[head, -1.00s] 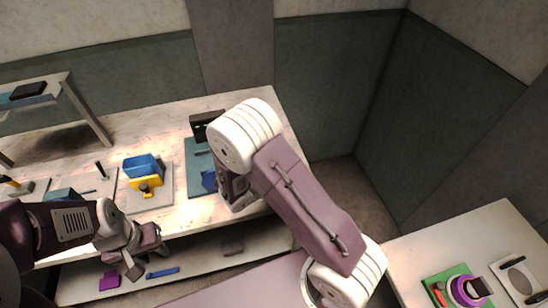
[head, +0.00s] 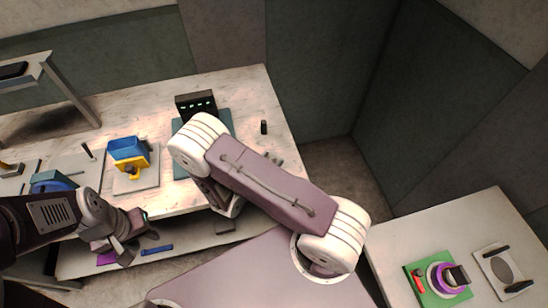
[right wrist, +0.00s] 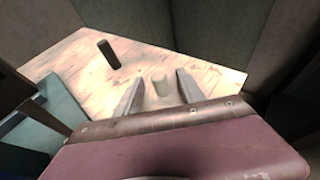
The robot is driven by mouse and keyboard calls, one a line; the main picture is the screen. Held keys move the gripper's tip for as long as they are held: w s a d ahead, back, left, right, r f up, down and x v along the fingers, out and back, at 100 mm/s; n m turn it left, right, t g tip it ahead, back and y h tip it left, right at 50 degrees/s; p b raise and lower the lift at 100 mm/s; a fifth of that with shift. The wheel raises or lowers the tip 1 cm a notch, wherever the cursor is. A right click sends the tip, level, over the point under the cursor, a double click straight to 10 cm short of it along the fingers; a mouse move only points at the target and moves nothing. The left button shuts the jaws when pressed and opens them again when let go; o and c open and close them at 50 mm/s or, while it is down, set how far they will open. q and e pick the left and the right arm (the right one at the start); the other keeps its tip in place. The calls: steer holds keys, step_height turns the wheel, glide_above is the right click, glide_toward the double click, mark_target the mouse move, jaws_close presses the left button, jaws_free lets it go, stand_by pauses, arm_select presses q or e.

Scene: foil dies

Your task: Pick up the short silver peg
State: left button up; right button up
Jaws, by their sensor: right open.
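The short silver peg (right wrist: 162,86) is a pale grey cylinder on the wooden tabletop in the right wrist view. It shows between the two fingers of my right gripper (right wrist: 157,92), which is open. I cannot tell how close the fingertips are to the peg. In the head view my right arm hides most of that gripper; small grey pieces beside the arm cannot be told apart as fingertips or peg. My left gripper (head: 136,246) hangs at the table's front edge, looks open, and holds nothing visible.
A dark peg (head: 264,127) stands nearby, also in the right wrist view (right wrist: 108,54). A black box with green lights (head: 196,104) stands behind a teal mat (head: 180,165). A blue and yellow fixture (head: 128,150) sits left. A side table (head: 400,240) holds a green plate (head: 414,281).

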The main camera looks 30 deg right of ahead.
mark_target(275, 155)
steer(key=shift+w+d+p, duration=0.6)
steer(key=shift+w+d, duration=0.05)
steer(key=shift+d, duration=0.35)
steer(key=shift+f+x, duration=0.2)
steer(key=shift+x, duration=1.05)
steer(key=shift+f, duration=0.1)
steer(key=shift+a, duration=0.15)
steer(key=c, duration=0.8)
jaws_close()
